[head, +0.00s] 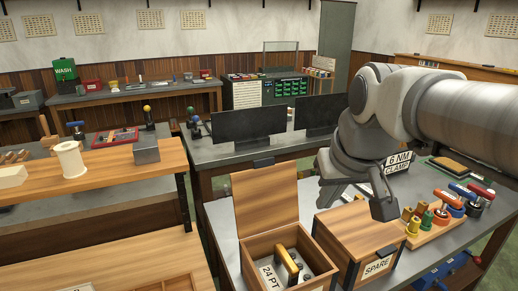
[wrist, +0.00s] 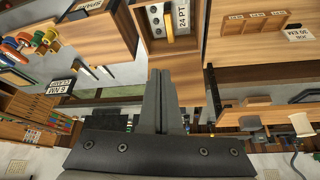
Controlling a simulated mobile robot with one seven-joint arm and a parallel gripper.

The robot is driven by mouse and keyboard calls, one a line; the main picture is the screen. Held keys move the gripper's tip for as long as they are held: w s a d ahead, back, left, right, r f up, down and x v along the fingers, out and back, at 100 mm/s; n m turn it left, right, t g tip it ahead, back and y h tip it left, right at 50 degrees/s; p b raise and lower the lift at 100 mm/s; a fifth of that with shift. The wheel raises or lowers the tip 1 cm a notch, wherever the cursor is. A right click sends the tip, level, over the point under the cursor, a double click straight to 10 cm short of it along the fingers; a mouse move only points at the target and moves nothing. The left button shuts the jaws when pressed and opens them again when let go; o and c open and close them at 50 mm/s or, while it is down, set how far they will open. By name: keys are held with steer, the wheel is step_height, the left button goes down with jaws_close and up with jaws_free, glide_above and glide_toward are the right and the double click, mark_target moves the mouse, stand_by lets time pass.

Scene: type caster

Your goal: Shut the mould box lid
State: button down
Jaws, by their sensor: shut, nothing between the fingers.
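The mould box (head: 318,262), labelled "24 PT", is a wooden box on the grey bench with its lid (head: 266,208) standing open and upright at its back. Inside are a yellow-handled tool and grey metal parts. In the wrist view, the "24 PT" label shows at the top, with a wooden panel (wrist: 190,58) that looks like the lid below it. My gripper (head: 385,212) is shut and empty. In the head view it appears over the closed "SPARE" box, to the right of the open lid. In the wrist view its fingertips (wrist: 159,72) overlap the wooden panel; contact cannot be told.
The closed "SPARE" box (head: 358,236) stands right of the mould box. A rack of coloured-handled tools (head: 432,228) and a "6 NM CLAMP" sign (head: 398,162) are farther right. Two dark screens (head: 248,124) stand behind the lid. A wooden shelf (head: 120,160) is at left.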

steer(key=w+a+r+n+p, duration=0.1)
steer(key=w+a, duration=0.2)
steer(key=w, duration=0.5)
steer(key=w+a+r+n+p, duration=0.1)
steer(key=w+a, duration=0.2)
steer(key=w, duration=0.5)
steer(key=w+a+r+n+y+p, duration=0.1)
steer(key=w+a, duration=0.3)
steer(key=w, duration=0.5)
steer(key=shift+a+r+g, duration=0.1)
steer(key=shift+r+g, duration=0.3)
steer(key=shift+r, duration=0.05)
steer(key=x, duration=1.1)
steer(key=shift+s+d+r, duration=0.25)
steer(key=shift+s+r, duration=0.05)
steer(key=shift+s, duration=0.35)
steer(key=shift+s+d+r, duration=0.2)
steer(key=shift+s+r, duration=0.1)
steer(key=shift+s, duration=0.3)
steer(key=shift+s+d+r, duration=0.25)
steer(key=shift+s+r, duration=0.05)
steer(key=shift+s, duration=0.35)
steer(key=shift+s, duration=0.15)
